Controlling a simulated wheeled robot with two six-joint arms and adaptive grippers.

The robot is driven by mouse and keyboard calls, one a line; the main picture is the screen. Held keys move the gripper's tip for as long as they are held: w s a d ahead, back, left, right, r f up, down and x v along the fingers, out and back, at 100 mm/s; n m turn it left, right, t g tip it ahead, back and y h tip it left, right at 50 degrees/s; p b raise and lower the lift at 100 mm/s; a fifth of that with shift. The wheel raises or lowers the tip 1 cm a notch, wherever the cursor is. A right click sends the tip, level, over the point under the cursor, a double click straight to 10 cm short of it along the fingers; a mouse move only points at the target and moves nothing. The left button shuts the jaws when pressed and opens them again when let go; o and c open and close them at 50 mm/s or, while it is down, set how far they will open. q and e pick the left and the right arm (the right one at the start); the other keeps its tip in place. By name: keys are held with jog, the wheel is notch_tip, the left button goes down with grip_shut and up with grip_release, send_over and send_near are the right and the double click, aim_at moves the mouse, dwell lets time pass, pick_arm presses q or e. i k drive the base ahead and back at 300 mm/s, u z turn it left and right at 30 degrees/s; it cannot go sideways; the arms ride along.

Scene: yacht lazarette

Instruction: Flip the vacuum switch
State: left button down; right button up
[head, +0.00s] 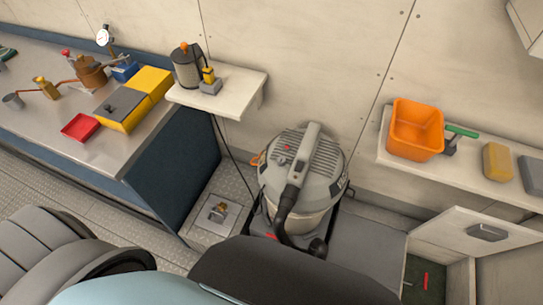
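A grey canister vacuum (325,160) stands against the wall at the middle of the head view. A light grey wand (302,158) lies across its ribbed lid, and a black hose (283,215) runs down its front. A small red spot (283,161) shows on the left of the lid; I cannot tell whether it is the switch or how it is set. Neither of my grippers is in view.
A wall shelf (238,90) left of the vacuum holds a canister (186,66) and a small yellow-grey box (210,82), with a cable hanging below. A workbench (115,155) stands left. An orange bin (416,128) sits right, above an open hatch lid (478,232).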

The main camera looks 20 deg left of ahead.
aim_at(300, 165)
jog(key=u, duration=1.9)
jog(key=k, duration=1.2)
jog(key=z, duration=1.95)
jog(key=i, duration=0.5)
